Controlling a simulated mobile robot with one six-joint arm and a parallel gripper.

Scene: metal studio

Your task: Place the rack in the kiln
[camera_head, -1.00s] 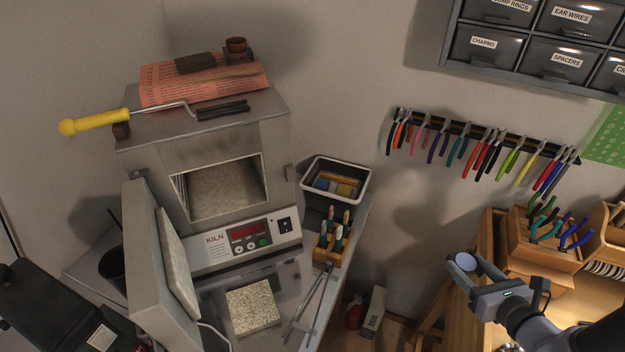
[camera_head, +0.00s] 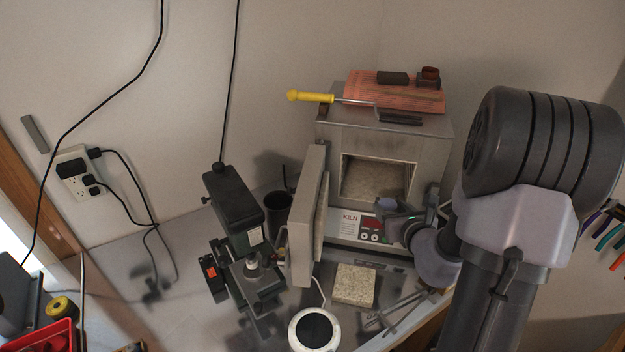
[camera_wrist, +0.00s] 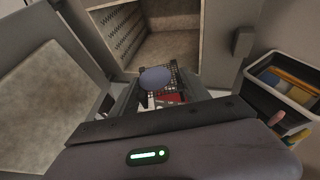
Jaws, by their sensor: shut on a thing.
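The kiln (camera_head: 431,150) stands with its mouth open, and its door (camera_head: 305,215) is swung out to the left. The chamber (camera_head: 375,178) looks empty, and it also shows at the top of the wrist view (camera_wrist: 160,48). My gripper (camera_wrist: 158,98) is shut on a small dark mesh rack (camera_wrist: 180,80) and holds it in front of and slightly below the mouth. A blue-grey disc (camera_wrist: 155,77) lies on the rack. In the head view, my gripper (camera_head: 397,215) is beside the control panel (camera_head: 345,223), and the rack is too small to make out there.
A speckled block (camera_head: 355,285) lies on the metal bench before the kiln. Long tongs (camera_head: 400,312) lie right of it. A yellow-handled tool (camera_head: 310,97) rests on the kiln's top. The tool bin (camera_wrist: 283,82) stands to the right in the wrist view.

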